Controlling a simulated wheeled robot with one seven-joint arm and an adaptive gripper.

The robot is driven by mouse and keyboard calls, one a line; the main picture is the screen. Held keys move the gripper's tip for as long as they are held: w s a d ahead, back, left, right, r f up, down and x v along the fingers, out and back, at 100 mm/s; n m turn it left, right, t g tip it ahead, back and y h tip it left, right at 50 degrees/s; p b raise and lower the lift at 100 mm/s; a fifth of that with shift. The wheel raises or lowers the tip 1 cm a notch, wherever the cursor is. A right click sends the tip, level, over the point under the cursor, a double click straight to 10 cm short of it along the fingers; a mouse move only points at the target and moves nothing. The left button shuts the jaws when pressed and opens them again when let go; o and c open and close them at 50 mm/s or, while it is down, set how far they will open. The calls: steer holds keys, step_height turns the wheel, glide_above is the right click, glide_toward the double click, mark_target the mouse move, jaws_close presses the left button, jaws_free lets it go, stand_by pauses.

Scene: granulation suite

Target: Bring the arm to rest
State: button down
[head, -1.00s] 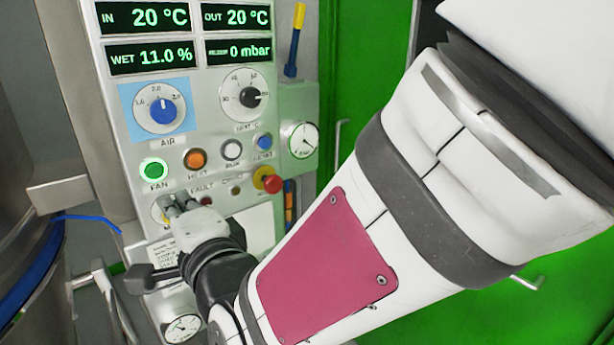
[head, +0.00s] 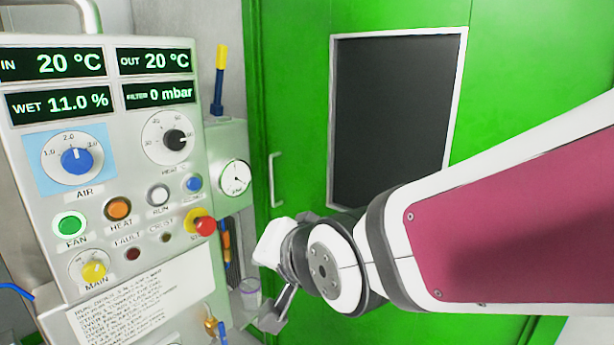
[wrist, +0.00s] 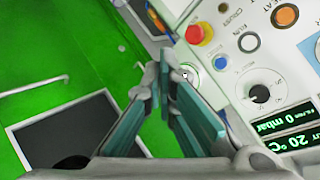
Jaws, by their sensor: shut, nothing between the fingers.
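My gripper (wrist: 165,85) is shut and empty in the wrist view, its teal-faced fingers close together. In the head view my gripper (head: 271,246) is in the air right of the control panel (head: 35,150), in front of the green door; its fingertips are hard to make out there. My arm reaches in from the right edge, bent at the wrist. The panel has a yellow MAIN knob (head: 93,271) and a green lit FAN button (head: 70,225). Nothing is seen touching the gripper.
The green door (head: 290,90) has a dark window (head: 390,110) and a metal handle (head: 272,180). A clear cup (head: 250,293) hangs beside the panel, left of my gripper.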

steer(key=s+d+n+g+h, duration=0.1)
steer(key=s+d+h, duration=0.15)
steer(key=d, duration=0.55)
steer(key=s+d+g+h, duration=0.1)
steer(key=s+d+h, duration=0.15)
steer(key=d, duration=0.55)
steer(key=s+d+f+n+g, duration=0.1)
steer(key=s+d+g, duration=0.2)
steer(key=s+d, duration=0.6)
steer(key=s, duration=0.3)
steer(key=shift+s+d+f+n+g+h, duration=0.15)
steer(key=shift+s+f+n+g+h, duration=0.15)
steer(key=shift+s+f+g+h, duration=0.1)
